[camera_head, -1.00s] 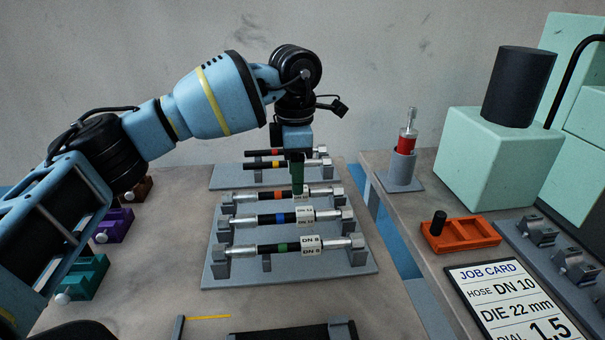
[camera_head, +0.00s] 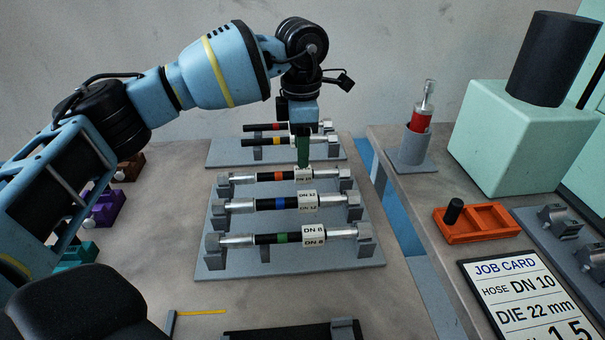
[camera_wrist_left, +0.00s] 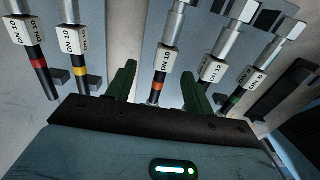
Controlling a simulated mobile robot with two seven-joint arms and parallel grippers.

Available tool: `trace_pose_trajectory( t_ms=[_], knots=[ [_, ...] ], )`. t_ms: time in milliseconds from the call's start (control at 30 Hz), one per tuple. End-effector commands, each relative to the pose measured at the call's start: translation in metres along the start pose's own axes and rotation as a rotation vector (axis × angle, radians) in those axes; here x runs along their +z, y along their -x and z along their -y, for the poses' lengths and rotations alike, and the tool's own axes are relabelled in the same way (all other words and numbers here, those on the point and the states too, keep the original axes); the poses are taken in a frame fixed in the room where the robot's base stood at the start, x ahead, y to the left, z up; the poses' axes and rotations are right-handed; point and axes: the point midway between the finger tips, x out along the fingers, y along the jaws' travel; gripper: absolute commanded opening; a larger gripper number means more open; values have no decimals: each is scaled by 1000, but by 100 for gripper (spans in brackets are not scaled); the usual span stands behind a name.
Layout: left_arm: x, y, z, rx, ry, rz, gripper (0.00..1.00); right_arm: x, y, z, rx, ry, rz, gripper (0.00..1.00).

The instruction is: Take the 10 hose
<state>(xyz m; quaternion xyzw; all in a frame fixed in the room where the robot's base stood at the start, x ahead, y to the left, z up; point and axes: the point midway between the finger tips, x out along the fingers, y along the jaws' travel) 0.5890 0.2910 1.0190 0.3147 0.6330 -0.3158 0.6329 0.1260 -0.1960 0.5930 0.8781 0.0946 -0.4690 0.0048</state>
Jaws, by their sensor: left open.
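The hose with the orange band (camera_head: 279,176) lies across the far row of the front rack (camera_head: 215,262). Its white label reads DN 10 in the wrist view, where this hose (camera_wrist_left: 162,62) runs up the middle. My left gripper (camera_wrist_left: 158,72) is open, with one green finger on each side of this hose. In the head view my left gripper (camera_head: 303,160) points down at the label end of the hose, and only one finger shows clearly. Whether the fingers touch the hose cannot be told. My right gripper is not in view.
A blue-banded hose (camera_head: 274,204) and a green-banded hose (camera_head: 280,238) lie nearer on the same rack. Red-banded (camera_head: 277,127) and yellow-banded (camera_head: 276,142) hoses lie on the rack behind. The job card (camera_head: 520,295) reads hose DN 10. An orange tray (camera_head: 482,222) stands at the right.

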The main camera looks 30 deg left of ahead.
Motion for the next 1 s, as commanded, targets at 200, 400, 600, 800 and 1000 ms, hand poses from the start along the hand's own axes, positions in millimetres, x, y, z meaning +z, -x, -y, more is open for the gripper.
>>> trace_pose_trajectory(
  t_ms=[200, 400, 600, 800, 1000],
  knots=[
    [0, -19, 6, 0, -2, -3, 52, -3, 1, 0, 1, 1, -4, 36],
    [1, -44, 8, 1, 0, -1, 52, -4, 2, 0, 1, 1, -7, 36],
    [1, -51, 8, 2, 0, 0, 52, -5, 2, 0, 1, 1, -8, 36],
    [1, -51, 8, 1, 0, 0, 43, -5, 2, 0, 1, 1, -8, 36],
    [1, -51, 8, 1, 0, 0, 17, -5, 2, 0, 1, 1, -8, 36]
  ],
)
